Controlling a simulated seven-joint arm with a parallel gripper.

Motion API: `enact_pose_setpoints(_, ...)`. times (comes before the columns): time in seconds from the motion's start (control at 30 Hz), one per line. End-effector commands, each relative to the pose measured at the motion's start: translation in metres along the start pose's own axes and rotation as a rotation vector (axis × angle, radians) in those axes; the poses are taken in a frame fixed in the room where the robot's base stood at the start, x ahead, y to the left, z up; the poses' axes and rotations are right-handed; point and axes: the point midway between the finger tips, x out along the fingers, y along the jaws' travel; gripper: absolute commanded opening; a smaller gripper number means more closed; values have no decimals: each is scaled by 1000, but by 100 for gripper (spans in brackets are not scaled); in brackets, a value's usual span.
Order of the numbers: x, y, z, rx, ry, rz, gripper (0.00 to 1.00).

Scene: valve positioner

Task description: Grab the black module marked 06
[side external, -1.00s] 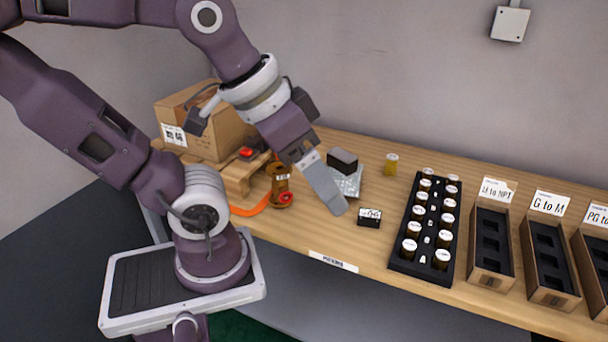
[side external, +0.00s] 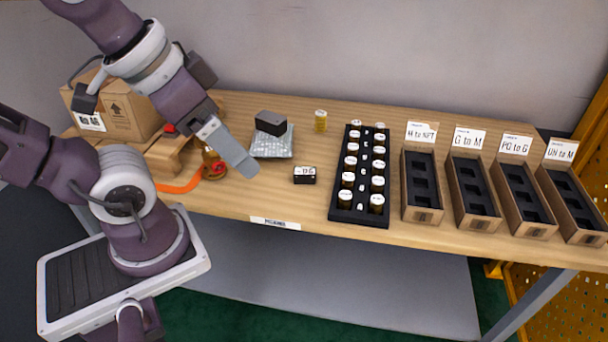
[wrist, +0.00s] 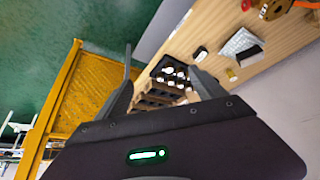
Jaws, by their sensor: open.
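The black module (side external: 304,175) is a small box with a white label on its front, which seems to read 06. It stands on the wooden table, near the front edge and left of the black vial rack. It also seems to show in the wrist view as a small dark block with a white face (wrist: 200,53). My gripper (side external: 241,165) is in the air to the left of the module in the side view, apart from it. In the wrist view my gripper (wrist: 160,70) has its two fingers spread, with nothing between them.
A black box (side external: 271,122) rests on a silver pouch (side external: 272,148) behind the module. The vial rack (side external: 360,210) stands to the right, then several labelled cartons (side external: 424,215). An amber vial (side external: 320,121) stands at the back. A cardboard box (side external: 125,112) and an orange strap (side external: 180,187) are left.

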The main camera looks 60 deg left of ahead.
Motion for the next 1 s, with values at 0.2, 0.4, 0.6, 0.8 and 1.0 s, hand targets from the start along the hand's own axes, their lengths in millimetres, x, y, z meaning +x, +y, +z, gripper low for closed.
enact_pose_setpoints(0.2,0,0,0,0,0,0,79)
enact_pose_setpoints(0.4,0,0,0,0,0,0,76)
enact_pose_setpoints(0.6,16,-14,7,84,-118,-65,76)
enact_pose_setpoints(0.8,67,-84,19,548,-560,-347,76)
enact_pose_setpoints(1.0,135,-140,-23,1222,-888,-628,76)
